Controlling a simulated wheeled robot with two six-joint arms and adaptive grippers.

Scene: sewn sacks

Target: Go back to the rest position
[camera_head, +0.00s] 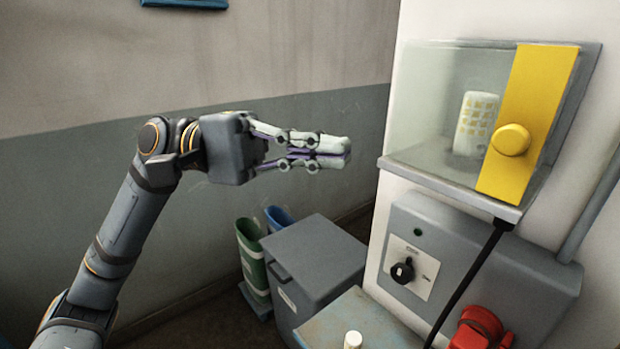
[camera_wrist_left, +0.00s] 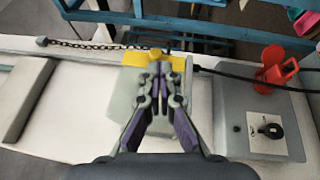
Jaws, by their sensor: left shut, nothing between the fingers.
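My left gripper (camera_head: 348,150) is shut and empty, held in the air left of the white column in the head view. In the left wrist view its fingers (camera_wrist_left: 157,70) are together, in front of the clear box and its yellow strip. The clear box (camera_head: 425,110) is mounted on the white column, with a yellow strip (camera_head: 545,85) and round yellow knob (camera_head: 511,140) at its right side. A pale object with a yellow grid (camera_head: 474,122) shows inside it. The gripper appears apart from the box in the head view. My right gripper is in neither view.
A grey control box (camera_head: 455,265) with a black rotary knob (camera_head: 402,271) and a red plug (camera_head: 478,329) sits below. A black cable (camera_head: 468,280) hangs there. A grey bin (camera_head: 315,262), a green bin (camera_head: 252,262) and a worn table (camera_head: 375,325) stand lower down. Space around the left forearm looks free.

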